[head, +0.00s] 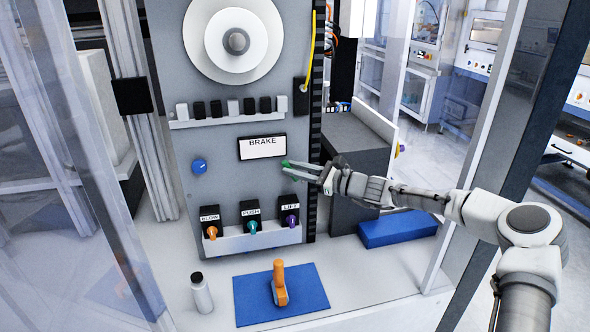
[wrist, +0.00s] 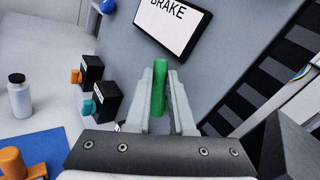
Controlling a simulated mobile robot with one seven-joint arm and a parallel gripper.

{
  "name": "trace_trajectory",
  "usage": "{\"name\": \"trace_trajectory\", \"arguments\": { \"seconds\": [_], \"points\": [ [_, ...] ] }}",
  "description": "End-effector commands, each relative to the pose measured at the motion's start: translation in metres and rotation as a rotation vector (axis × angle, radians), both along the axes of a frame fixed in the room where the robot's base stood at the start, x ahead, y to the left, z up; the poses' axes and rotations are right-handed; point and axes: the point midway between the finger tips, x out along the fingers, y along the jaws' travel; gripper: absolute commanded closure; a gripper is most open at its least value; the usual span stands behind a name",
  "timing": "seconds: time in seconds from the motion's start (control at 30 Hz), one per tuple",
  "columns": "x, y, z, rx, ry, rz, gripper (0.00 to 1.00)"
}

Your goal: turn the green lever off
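The green lever (wrist: 160,82) stands out from the grey panel below the BRAKE label (wrist: 168,22). In the wrist view it shows between the two fingertips of my gripper (wrist: 166,88), nearer the left finger. In the head view only a small green part of the lever (head: 285,163) shows at the tip of the upper finger. My gripper (head: 290,173) reaches in from the right, its fingers parted around the lever. Whether a finger touches it I cannot tell. The fingers hide part of the lever.
A blue knob (head: 200,166) is left on the panel. Below are boxes labelled FLOW (head: 210,217), PUSH (head: 250,212) and LIFT (head: 290,208). A bottle (head: 201,293) and an orange object (head: 280,283) on a blue mat (head: 306,299) stand in front. A transparent pane (head: 485,130) is near my arm.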

Motion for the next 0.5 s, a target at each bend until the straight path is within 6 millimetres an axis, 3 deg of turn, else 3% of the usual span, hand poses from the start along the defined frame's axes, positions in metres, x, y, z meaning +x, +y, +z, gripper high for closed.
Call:
{"name": "trace_trajectory", "arguments": {
  "seconds": [0.1,0.5],
  "points": [
    [-0.0002,0.0,0.0001,0.0,0.0,0.0,1.0],
    [-0.0005,0.0007,0.0011,-0.023,-0.007,0.001,1.0]
  ]
}}
